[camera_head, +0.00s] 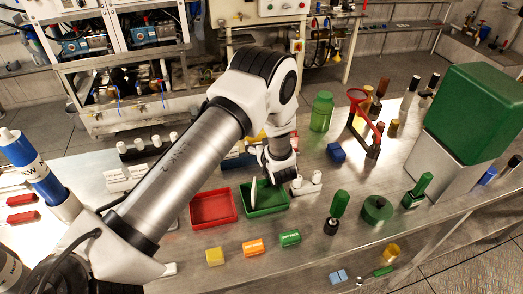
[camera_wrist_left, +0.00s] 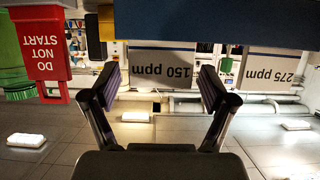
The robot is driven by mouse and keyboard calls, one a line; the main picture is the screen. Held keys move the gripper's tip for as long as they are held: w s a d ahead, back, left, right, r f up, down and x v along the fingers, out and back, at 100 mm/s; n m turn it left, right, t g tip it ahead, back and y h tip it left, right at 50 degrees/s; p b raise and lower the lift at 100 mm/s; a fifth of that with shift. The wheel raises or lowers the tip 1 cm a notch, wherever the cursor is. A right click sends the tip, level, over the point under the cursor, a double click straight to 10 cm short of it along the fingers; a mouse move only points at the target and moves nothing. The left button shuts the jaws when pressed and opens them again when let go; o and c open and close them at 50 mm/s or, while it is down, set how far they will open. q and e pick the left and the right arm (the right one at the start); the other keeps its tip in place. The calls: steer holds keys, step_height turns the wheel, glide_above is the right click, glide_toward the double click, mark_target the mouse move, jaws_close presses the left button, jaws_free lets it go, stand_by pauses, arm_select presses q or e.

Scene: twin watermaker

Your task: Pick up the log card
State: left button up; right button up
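My left gripper (camera_head: 268,172) is above the back of the green tray (camera_head: 270,209). In the left wrist view its two fingers (camera_wrist_left: 160,88) stand apart with nothing between them. A thin white piece (camera_head: 253,193) shows at the green tray, just below the gripper; I cannot tell whether it is the log card. White labels reading "150 ppm" (camera_wrist_left: 165,70) and "275 ppm" (camera_wrist_left: 275,72) appear upside down beyond the fingers. No card is clearly marked as the log card. My right gripper is not in view.
A red tray (camera_head: 213,221) sits left of the green one. Yellow (camera_head: 215,256), orange (camera_head: 253,247) and green (camera_head: 290,238) blocks lie in front. A white-knobbed block (camera_head: 306,184) stands close right of the gripper. A red "DO NOT START" tag (camera_wrist_left: 45,55) shows in the wrist view.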

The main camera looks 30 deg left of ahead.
arm_select(q)
steer(key=c, duration=0.7)
